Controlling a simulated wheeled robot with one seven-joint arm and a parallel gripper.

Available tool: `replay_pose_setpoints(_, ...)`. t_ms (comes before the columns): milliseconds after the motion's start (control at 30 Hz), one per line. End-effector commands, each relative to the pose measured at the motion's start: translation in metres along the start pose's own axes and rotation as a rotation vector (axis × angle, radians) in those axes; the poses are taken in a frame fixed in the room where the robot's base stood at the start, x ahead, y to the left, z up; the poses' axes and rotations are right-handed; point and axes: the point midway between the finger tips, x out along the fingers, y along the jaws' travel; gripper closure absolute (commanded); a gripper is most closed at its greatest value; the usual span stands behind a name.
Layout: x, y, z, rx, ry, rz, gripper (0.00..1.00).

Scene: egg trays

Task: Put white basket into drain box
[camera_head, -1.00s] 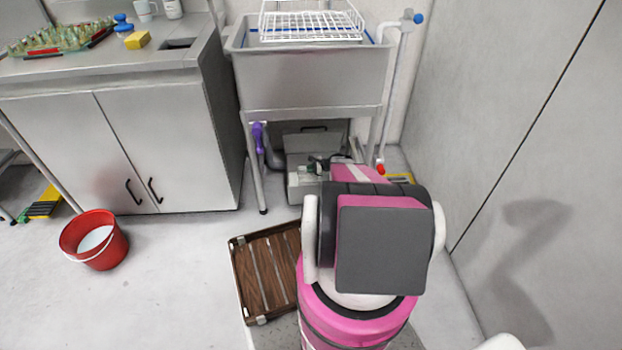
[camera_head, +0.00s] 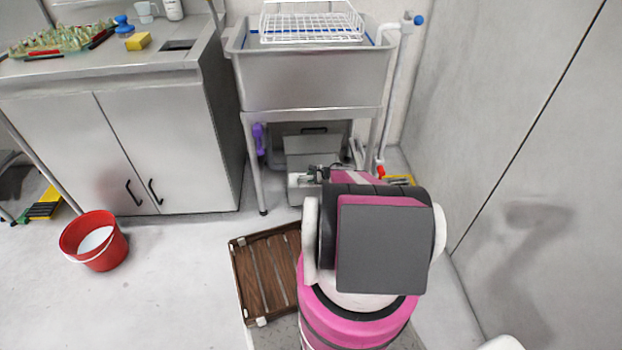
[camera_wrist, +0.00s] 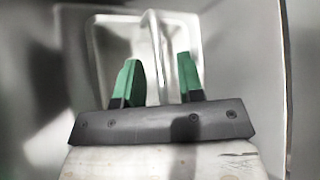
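A pale, rounded rectangular frame with an upright bar, apparently the white basket and its handle (camera_wrist: 156,60), fills the middle of the wrist view, blurred. My gripper (camera_wrist: 160,70) has its two green fingers apart, with the bar seen between or just beyond them; I cannot tell if they touch it. The grey drain box (camera_head: 296,192) stands on the floor under the sink, with a raised grey panel, apparently its lid (camera_head: 306,150), behind. In the head view my gripper (camera_head: 314,173) is low at the box, and my arm hides the box's right side.
The sink (camera_head: 315,82) stands above the box, with a white wire rack (camera_head: 312,37) on top. Sink legs (camera_head: 256,180) and a purple-handled pipe valve (camera_head: 259,138) flank the space. A brown slatted crate (camera_head: 262,270) and red bucket (camera_head: 105,252) stand on the floor.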

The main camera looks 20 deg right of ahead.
Motion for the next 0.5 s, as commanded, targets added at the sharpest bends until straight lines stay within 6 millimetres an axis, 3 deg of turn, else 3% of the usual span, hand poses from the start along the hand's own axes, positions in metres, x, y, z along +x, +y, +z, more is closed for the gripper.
replay_pose_setpoints(267, -0.002, -0.001, 0.002, 0.000, 0.000, 0.000, 0.65)
replay_pose_setpoints(500, -0.028, -0.001, 0.003, 0.001, 0.000, -0.001, 0.65)
